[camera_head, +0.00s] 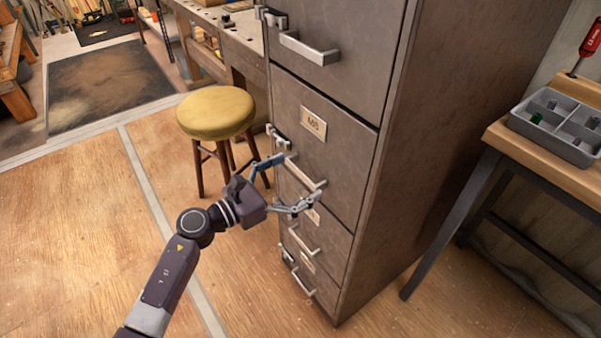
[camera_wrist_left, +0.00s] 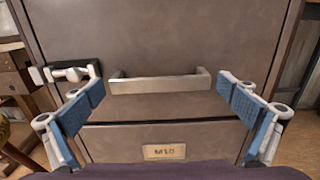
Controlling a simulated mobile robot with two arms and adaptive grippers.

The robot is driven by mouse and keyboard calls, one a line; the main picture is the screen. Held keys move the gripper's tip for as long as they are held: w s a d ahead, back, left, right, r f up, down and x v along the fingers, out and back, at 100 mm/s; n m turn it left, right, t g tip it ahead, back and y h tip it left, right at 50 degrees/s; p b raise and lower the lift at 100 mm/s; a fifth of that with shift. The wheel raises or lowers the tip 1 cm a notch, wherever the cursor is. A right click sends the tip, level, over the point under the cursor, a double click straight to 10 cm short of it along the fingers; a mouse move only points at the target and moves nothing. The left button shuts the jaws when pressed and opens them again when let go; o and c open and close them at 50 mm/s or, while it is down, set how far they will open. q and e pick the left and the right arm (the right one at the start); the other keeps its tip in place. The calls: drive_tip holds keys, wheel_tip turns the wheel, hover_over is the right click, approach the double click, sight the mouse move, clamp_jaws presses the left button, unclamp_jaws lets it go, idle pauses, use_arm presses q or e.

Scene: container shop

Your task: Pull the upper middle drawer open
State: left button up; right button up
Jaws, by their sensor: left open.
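The grey metal cabinet has several stacked drawers. The upper middle drawer (camera_head: 340,158) is shut, with a label plate (camera_head: 313,124) and a pale bar handle (camera_head: 304,172) low on its front. My left gripper (camera_head: 290,184) is open and empty in front of that handle. In the left wrist view, the handle (camera_wrist_left: 160,84) lies level, between the two blue-padded fingers (camera_wrist_left: 161,92), one at each end. I cannot tell whether either finger touches it. The right gripper is not in view.
A latch (camera_wrist_left: 72,73) sits left of the handle. A yellow-topped stool (camera_head: 215,112) stands left of the cabinet. To the right, a table (camera_head: 545,165) holds a grey compartment tray (camera_head: 548,143). The wooden floor left of my arm is clear.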

use_arm(q)
drive_tip(key=shift+w+d, duration=0.25)
drive_tip(key=shift+d, duration=0.1)
